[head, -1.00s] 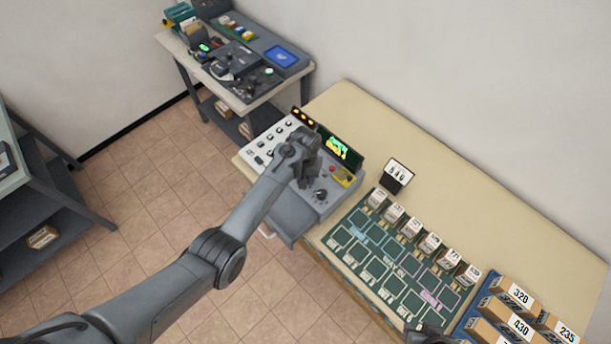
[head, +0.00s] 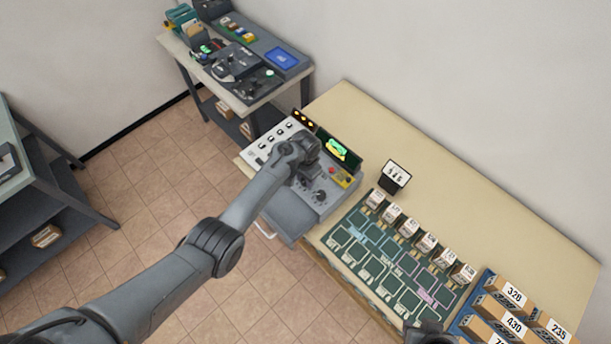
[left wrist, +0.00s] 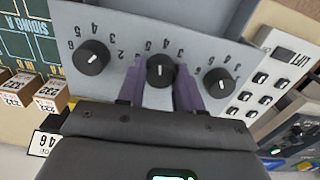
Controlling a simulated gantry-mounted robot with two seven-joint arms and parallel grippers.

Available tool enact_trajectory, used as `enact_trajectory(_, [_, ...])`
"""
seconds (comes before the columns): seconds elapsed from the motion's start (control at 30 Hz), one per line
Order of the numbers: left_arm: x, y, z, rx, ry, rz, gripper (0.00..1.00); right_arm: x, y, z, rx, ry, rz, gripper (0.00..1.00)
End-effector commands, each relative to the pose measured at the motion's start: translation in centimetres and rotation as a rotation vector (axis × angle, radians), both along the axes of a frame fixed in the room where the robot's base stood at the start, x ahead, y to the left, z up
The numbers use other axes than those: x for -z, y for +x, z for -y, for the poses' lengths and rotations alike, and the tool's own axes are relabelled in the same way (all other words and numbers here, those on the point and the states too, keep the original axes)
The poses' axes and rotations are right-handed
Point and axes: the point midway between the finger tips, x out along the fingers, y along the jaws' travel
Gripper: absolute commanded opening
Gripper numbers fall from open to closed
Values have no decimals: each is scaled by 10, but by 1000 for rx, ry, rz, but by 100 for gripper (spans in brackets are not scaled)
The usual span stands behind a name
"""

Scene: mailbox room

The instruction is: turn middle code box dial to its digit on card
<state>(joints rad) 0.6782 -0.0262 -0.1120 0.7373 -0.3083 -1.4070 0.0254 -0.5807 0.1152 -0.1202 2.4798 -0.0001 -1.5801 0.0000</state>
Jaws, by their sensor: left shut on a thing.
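The grey code box (head: 287,214) stands at the left end of the long table, with dials on its sloped face. The left wrist view shows three black dials in a row: one at the left (left wrist: 91,57), the middle dial (left wrist: 160,69), and one at the right (left wrist: 219,82). Printed digits ring each dial. My left gripper (left wrist: 159,80) has its purple fingers closed on both sides of the middle dial. In the head view my left wrist hides that dial. The digit card (head: 394,176) stands behind the box's right side; its small digits are hard to read.
A green screen (head: 338,150) and switch panel (head: 274,138) adjoin the box. To the right lie a dark green mat (head: 372,262) with small boxes and a blue tray (head: 466,312) of larger parcels. A dark part of mine (head: 430,333) shows at the bottom edge.

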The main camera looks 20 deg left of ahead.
Motion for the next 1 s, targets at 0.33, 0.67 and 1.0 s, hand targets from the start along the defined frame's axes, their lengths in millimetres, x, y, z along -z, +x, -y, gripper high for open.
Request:
enact_trajectory(0.33, [0,0,0,178,0,0,5,-6,0,0,0,0,0,31])
enact_trajectory(0.67, [0,0,0,221,0,1,5,-6,0,2,-4,-7,0,31])
enact_trajectory(1.0, [1,0,0,220,0,1,46,-6,0,2,-5,-9,0,31])
